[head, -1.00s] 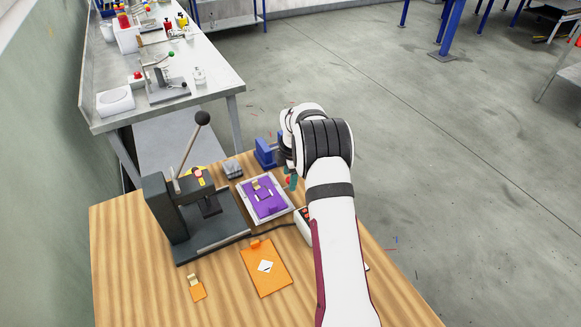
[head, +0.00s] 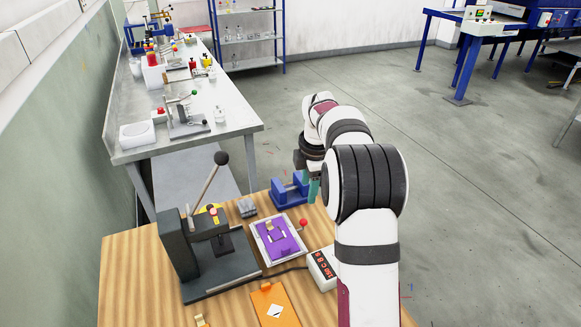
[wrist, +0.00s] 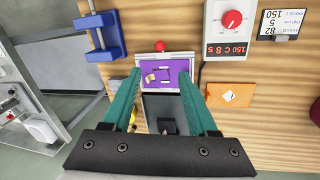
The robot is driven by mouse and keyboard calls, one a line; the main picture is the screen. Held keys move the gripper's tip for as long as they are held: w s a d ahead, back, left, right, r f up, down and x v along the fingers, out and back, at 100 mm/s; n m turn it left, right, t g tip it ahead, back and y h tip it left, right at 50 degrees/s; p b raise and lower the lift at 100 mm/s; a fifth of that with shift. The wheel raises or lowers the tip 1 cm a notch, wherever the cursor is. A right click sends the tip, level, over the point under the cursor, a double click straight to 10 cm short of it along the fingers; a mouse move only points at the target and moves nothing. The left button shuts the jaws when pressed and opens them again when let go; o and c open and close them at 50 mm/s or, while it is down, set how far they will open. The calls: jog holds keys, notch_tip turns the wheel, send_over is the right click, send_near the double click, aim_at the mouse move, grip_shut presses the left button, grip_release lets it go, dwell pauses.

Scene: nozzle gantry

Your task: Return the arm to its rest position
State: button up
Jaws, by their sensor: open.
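My gripper (wrist: 158,103) is open in the wrist view, its two green fingers spread wide with nothing between them. It hangs above the bench, with the purple fixture (wrist: 165,74) seen between and beyond the fingertips. In the head view my gripper (head: 313,189) shows only in part, beside the blue holder, and my arm hides much of it. My arm reaches out over the right part of the wooden bench (head: 130,270).
A lever press (head: 212,245) stands left of the purple fixture (head: 277,238). A blue holder (head: 288,191), a controller box (head: 322,268) and an orange plate (head: 275,305) are nearby. A grey workbench (head: 190,130) stands behind. Open floor lies right.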

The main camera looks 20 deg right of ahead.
jog(key=s+a+r+m+g+y, duration=0.1)
jog(key=s+a+r+m, duration=0.2)
jog(key=s+a+m, duration=0.45)
jog(key=s+a+r+m, duration=0.4)
jog(key=s+a, duration=0.5)
jog(key=s, duration=0.2)
jog(key=s+a+f+m, duration=0.2)
jog(key=s+m, duration=0.3)
jog(key=s, duration=0.3)
jog(key=s+a+f+m+g+y, duration=0.1)
jog(key=s+a+f+m, duration=0.1)
jog(key=s+m, duration=0.3)
jog(key=s+a, duration=0.1)
jog(key=s, duration=0.3)
jog(key=shift+s+a+f, duration=0.2)
jog(key=shift+a+f, duration=0.1)
jog(key=shift+a, duration=0.05)
